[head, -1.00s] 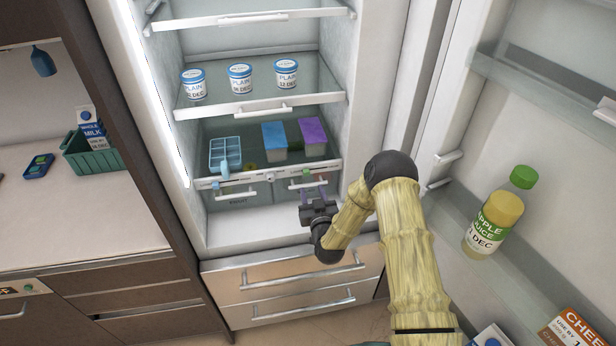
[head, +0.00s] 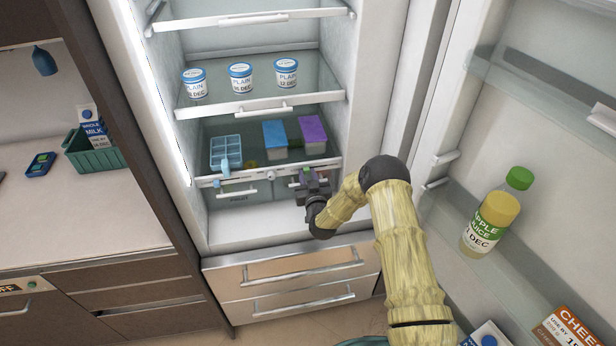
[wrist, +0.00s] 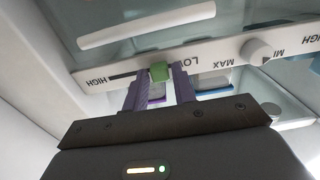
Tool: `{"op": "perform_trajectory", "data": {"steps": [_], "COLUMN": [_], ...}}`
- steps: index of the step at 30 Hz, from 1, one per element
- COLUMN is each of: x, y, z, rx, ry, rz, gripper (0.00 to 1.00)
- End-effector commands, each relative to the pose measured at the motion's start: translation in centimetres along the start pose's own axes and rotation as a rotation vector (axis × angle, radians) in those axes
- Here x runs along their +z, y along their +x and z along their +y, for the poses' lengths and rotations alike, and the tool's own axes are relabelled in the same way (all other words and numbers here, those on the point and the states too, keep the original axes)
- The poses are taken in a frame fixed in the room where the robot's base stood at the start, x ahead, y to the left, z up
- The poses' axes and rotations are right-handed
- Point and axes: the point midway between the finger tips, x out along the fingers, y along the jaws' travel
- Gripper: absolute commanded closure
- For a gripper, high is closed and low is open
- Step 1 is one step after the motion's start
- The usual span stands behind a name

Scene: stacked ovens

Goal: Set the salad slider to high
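The green slider knob (wrist: 159,71) sits in a dark slot on the white rail (wrist: 120,78), close to the LOW end; HIGH is printed at the left end in the wrist view. My gripper (wrist: 160,78) has its two purple fingers on either side of the knob, open, with small gaps appearing between them and it. In the head view my gripper (head: 308,174) is at the right part of the rail, above the right drawer, and mostly hides the knob. No salad label is readable.
A round dial (wrist: 257,50) marked MAX and MIN sits beside the slider. A blue slider knob (head: 216,184) is above the fruit drawer (head: 240,196). A white handle bar (wrist: 145,25) is near the fingers. The open fridge door (head: 540,130) stands right.

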Motion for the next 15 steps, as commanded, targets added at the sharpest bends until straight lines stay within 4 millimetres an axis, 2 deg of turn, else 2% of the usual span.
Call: {"op": "perform_trajectory", "data": {"steps": [1,3,4,11,15], "x": [0.0,0.0,0.0,0.1,0.2], "y": [0.0,0.0,0.0,0.0,0.1], "z": [0.0,0.0,0.0,0.5,2.0], "rx": [0.000,0.000,0.000,0.003,0.001], "ry": [0.000,0.000,0.000,0.000,-0.002], "rz": [0.000,0.000,0.000,0.001,0.004], "gripper": [0.84,0.97,1.00,1.00,1.00]}}
